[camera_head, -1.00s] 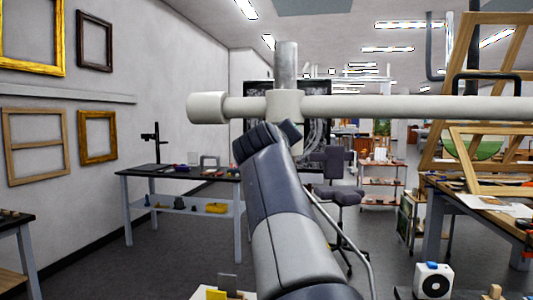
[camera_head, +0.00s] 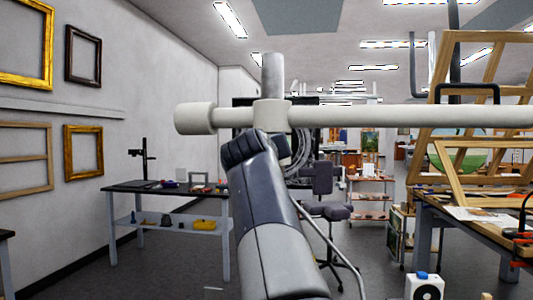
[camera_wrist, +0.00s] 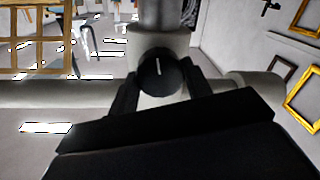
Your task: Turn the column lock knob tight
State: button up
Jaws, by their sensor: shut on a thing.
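The column lock knob (camera_wrist: 158,72) is round and black with a short white line on its face, which stands nearly upright in the wrist view. It sits on the pale clamp collar where the grey column meets the horizontal crossbar (camera_wrist: 60,93). My gripper (camera_wrist: 160,84) has one dark finger on each side of the knob and is shut on it. In the head view my arm reaches up to just under the clamp collar (camera_head: 271,113). The knob and the fingertips are hidden there behind my arm.
The long crossbar runs across the head view to the right edge. A dark-topped bench (camera_head: 165,188) stands at the left, with gilt frames (camera_head: 83,152) on the wall. Wooden easel frames (camera_head: 470,160) and a worktable are at the right. A chair (camera_head: 325,209) stands behind my arm.

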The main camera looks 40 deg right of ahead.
jog(key=shift+f, duration=0.15)
jog(key=o, duration=1)
jog(key=shift+a, duration=0.1)
jog(key=b+v, duration=0.1)
jog(key=v, duration=0.9)
jog(key=shift+s+a, duration=0.2)
jog(key=shift+s, duration=0.1)
jog(key=shift+w+d, duration=0.1)
jog(key=p+x, duration=0.1)
jog(key=x, duration=0.9)
jog(key=shift+w+d, duration=0.2)
